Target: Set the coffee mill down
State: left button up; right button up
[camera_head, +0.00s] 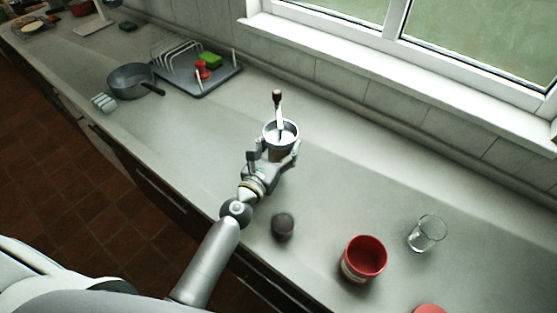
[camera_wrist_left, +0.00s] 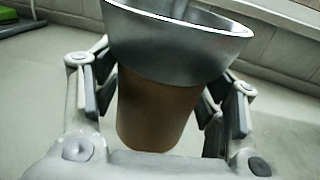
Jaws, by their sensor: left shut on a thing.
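The coffee mill (camera_head: 281,131) has a silver bowl top, a crank with a dark knob and a brown body. My left gripper (camera_head: 273,158) is around the mill's body over the middle of the counter. In the left wrist view the mill's brown body (camera_wrist_left: 155,108) stands between the two fingers of my left gripper (camera_wrist_left: 158,105), below the wide metal bowl. The mill looks upright. Whether its base touches the counter is hidden by my gripper. My right gripper is not in view.
A red canister (camera_head: 363,260), a drinking glass (camera_head: 427,233) and a small dark round object (camera_head: 283,226) stand to the right and in front. A grey pan (camera_head: 131,81) and a dish rack (camera_head: 197,74) are at the left. The counter (camera_head: 340,190) is clear right of the mill.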

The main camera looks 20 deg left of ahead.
aim_at(278, 153)
pick_arm(q)
jog(key=shift+w+a+f+b, duration=0.3)
jog(key=shift+w+f+b, duration=0.05)
jog(key=shift+w+f, duration=0.25)
jog(key=shift+a+f, duration=0.1)
jog(key=shift+f, duration=0.1)
jog(key=f+b, duration=0.3)
jog(key=shift+w+a, duration=0.1)
jog(key=shift+w, duration=0.1)
jog(key=shift+f+b, duration=0.2)
jog(key=shift+b, duration=0.2)
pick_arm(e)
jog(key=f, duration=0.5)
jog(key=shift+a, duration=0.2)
pick_arm(q)
jog(key=shift+r, duration=0.1)
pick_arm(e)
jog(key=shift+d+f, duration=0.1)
